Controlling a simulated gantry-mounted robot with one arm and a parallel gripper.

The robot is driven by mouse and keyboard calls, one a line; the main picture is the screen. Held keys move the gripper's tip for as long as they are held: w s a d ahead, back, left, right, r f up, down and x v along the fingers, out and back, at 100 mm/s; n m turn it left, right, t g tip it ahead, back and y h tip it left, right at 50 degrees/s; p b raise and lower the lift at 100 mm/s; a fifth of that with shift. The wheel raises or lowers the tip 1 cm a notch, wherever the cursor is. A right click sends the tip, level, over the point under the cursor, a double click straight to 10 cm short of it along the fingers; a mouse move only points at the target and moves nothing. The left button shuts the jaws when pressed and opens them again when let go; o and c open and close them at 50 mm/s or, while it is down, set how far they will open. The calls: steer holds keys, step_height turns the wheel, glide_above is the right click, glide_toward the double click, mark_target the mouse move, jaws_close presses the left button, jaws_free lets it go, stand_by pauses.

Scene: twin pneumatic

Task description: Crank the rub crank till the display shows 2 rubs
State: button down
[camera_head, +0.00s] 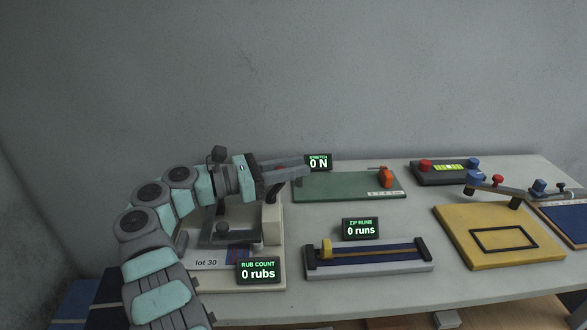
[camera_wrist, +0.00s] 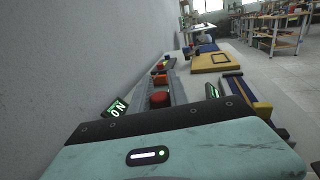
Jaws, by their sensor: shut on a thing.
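The rub station has a cream base with an upright cream housing (camera_head: 272,222), a dark rubbing arm and knob (camera_head: 222,229), and a cloth labelled "lot 30" (camera_head: 206,262). Its display (camera_head: 258,270) reads "0 rubs". The rest of the crank is hidden behind the fingers in the head view.
A green stretch board (camera_head: 345,187) with an orange clamp (camera_head: 386,178) and a "0 N" display (camera_head: 318,162) is close to my fingertips. The zip rig (camera_head: 368,262) stands at front centre, a yellow board (camera_head: 490,249) at right. The grey wall is behind.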

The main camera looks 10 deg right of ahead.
steer(key=shift+f, duration=0.1)
steer(key=c, duration=1.3)
jaws_free()
steer(key=shift+a, duration=0.1)
